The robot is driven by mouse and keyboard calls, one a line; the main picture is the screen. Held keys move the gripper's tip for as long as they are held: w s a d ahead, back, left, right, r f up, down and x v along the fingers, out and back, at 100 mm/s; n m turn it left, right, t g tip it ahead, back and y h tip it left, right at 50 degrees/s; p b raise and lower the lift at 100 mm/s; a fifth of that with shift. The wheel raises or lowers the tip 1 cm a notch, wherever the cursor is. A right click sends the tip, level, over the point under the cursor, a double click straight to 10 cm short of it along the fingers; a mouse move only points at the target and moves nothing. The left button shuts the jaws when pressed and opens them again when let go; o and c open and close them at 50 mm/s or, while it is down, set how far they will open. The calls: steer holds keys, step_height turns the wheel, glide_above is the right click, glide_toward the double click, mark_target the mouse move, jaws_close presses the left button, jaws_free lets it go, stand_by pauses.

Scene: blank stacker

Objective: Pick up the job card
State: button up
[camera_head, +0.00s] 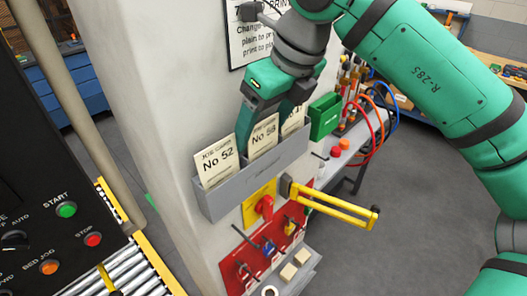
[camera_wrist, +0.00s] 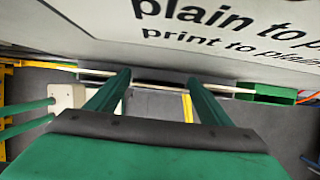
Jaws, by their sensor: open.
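Three cream job cards stand upright in a grey wall holder (camera_head: 268,165) in the head view. The left card reads No 52 (camera_head: 217,161), the middle card reads No 58 (camera_head: 263,139), and the right card (camera_head: 294,121) is partly hidden, its number not fully readable. My gripper (camera_head: 266,124) is open, pointing down at the holder, with its green fingers to either side of the middle card. In the wrist view my gripper (camera_wrist: 159,78) shows its fingers spread, with thin pale card edges running across below. Whether the fingers touch a card I cannot tell.
A yellow lever (camera_head: 335,206) juts out right of the holder, above a red panel (camera_head: 238,262) with several tools. A red rotary switch (camera_head: 265,206) sits under the holder. A green box (camera_head: 325,116) is to the right. A black control panel (camera_head: 45,235) stands at left.

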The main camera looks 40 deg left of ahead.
steer(key=shift+c, duration=0.5)
steer(key=c, duration=1)
steer(key=shift+o, duration=0.2)
steer(key=shift+r, duration=0.15)
